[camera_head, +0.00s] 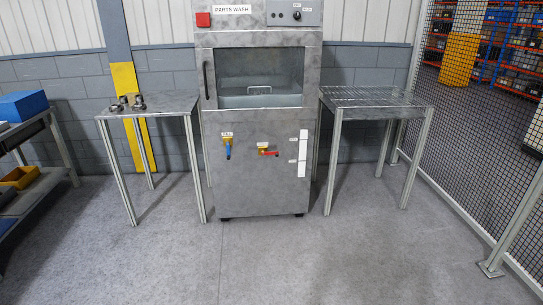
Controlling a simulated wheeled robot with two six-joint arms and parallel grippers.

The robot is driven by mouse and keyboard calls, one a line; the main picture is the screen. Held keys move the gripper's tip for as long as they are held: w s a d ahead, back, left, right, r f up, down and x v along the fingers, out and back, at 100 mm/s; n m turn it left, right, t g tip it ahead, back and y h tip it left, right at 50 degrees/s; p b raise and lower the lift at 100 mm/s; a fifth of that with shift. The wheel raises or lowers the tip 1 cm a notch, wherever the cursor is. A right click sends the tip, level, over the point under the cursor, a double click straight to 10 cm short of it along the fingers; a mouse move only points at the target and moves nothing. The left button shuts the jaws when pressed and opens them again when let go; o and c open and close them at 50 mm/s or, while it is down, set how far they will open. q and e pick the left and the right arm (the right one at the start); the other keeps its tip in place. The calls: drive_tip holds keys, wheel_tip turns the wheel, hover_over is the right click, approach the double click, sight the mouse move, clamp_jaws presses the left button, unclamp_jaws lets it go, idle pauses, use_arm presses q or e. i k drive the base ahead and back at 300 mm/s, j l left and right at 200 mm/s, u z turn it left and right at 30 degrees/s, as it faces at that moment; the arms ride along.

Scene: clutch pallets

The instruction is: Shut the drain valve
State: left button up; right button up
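The parts wash cabinet (253,190) stands against the back wall. Two small valves are on its lower front. The right one has a red lever (269,153) lying roughly level and pointing right from a brass-coloured body; its label is too small to read surely, and I take it for the drain valve. The left one has a blue lever (228,151) hanging down under a label that seems to read FILL. Neither of my grippers is in view, and nothing touches the valves.
A metal table (165,103) with several small metal parts stands left of the cabinet. A wire-topped table (372,97) stands right. A shelf cart with blue and yellow bins (20,177) is at far left, mesh fencing (470,130) at right. The floor in front (270,260) is clear.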

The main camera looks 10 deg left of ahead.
sight(276, 154)
drive_tip(key=i+l, duration=0.15)
drive_tip(key=i, duration=0.35)
drive_tip(key=i+l, duration=0.15)
drive_tip(key=i, duration=0.35)
